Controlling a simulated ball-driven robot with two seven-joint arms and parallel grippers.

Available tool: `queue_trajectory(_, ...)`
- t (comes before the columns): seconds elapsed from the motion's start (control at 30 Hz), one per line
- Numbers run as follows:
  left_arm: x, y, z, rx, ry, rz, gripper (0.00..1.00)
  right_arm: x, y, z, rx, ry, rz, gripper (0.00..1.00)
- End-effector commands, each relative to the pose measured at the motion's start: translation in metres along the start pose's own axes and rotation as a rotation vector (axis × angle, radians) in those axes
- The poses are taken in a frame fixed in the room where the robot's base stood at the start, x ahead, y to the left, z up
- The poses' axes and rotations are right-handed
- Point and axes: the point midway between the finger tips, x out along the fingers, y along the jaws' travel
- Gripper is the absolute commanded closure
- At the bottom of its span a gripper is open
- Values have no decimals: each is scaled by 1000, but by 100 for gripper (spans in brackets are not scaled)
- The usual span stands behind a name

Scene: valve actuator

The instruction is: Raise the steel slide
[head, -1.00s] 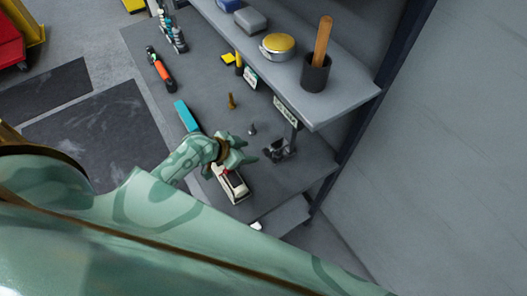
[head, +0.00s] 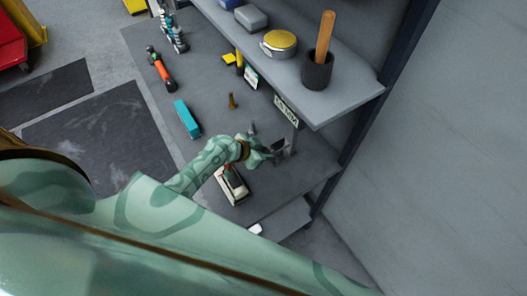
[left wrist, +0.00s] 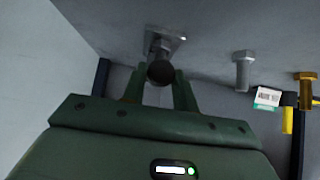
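The steel slide shows in the left wrist view as a pale metal plate (left wrist: 165,42) with a dark round knob (left wrist: 160,73). In the head view the slide (head: 281,146) is at the right end of the bench, partly hidden by my gripper. My left gripper (head: 273,153) reaches it from the left. In the left wrist view its two fingers (left wrist: 160,88) are apart, one on each side of the knob, with gaps visible. I cannot tell if either finger touches it. My right gripper is not in view.
A steel peg (left wrist: 243,70) and a brass peg (head: 232,101) stand nearby on the bench. A white box-like device (head: 233,186) lies below my left wrist. A shelf (head: 345,101) with a label (head: 286,109) overhangs the slide. A teal block (head: 187,118) lies left.

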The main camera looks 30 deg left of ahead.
Motion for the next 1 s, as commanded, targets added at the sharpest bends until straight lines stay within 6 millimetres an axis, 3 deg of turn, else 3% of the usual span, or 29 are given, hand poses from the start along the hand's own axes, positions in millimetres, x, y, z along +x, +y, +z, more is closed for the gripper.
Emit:
queue_trajectory(0.17, -6, 0, -6, 0, -1, 0, 100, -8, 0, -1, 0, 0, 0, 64)
queue_trajectory(0.4, -32, 0, -32, 3, -1, 0, 100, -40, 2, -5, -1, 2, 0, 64)
queue_trajectory(0.7, -30, 0, -30, 0, 0, 1, 100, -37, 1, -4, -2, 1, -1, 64)
queue_trajectory(0.73, -30, 0, -30, 0, 0, 0, 63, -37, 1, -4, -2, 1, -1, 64)
queue_trajectory(0.77, -30, 0, -30, 0, 0, 0, 54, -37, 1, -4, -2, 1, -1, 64)
queue_trajectory(0.8, -30, 0, -30, 0, 0, 0, 49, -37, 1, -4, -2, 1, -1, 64)
queue_trajectory(1.0, -30, 0, -30, 0, 0, 0, 49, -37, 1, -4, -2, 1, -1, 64)
